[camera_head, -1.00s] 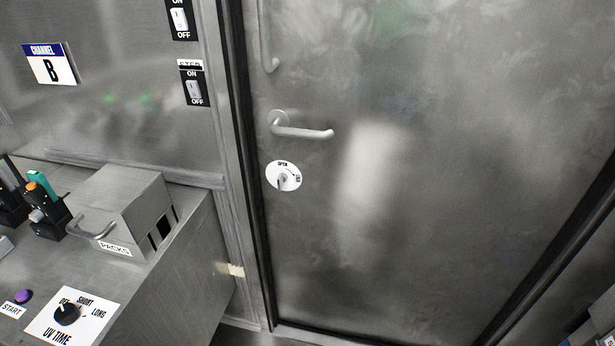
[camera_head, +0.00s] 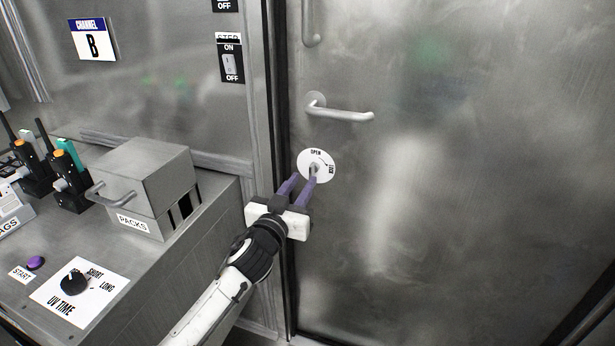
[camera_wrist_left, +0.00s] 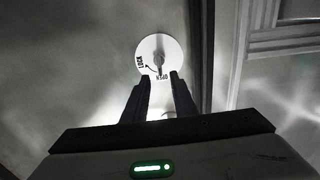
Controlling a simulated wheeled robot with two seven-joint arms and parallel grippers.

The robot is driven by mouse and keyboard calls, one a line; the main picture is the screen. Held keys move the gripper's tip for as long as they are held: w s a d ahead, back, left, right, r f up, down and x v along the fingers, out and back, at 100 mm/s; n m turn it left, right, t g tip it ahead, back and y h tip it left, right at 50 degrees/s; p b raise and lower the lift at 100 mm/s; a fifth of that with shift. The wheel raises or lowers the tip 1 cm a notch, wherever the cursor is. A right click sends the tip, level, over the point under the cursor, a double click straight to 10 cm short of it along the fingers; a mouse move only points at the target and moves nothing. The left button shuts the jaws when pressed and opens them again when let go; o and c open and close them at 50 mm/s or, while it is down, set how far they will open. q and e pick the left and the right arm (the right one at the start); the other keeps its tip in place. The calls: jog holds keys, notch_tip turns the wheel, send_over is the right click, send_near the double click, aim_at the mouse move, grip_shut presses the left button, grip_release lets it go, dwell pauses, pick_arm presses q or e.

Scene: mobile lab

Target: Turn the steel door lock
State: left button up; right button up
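The steel door (camera_head: 450,190) fills the right side of the head view. Its lock is a small metal turn knob on a white round plate (camera_head: 322,158) marked OPEN and LOCK, below the lever handle (camera_head: 345,112). My left gripper (camera_head: 300,184) is in front of the plate, its two purple fingers apart and pointing at the knob. In the left wrist view the knob (camera_wrist_left: 159,60) lies just beyond and between the open fingertips (camera_wrist_left: 159,78); I cannot tell whether they touch the plate. My right gripper is not in view.
A steel bench at the left carries a PACKS box (camera_head: 145,185), a UV TIME dial (camera_head: 74,283), a purple START button (camera_head: 36,262) and several radios (camera_head: 70,185). Wall switches (camera_head: 230,62) are beside the door frame. Space before the door's right part is clear.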

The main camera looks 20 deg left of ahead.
aim_at(310, 171)
pick_arm(q)
jog(key=shift+w+d, duration=0.1)
jog(key=shift+w, duration=2.25)
grip_shut()
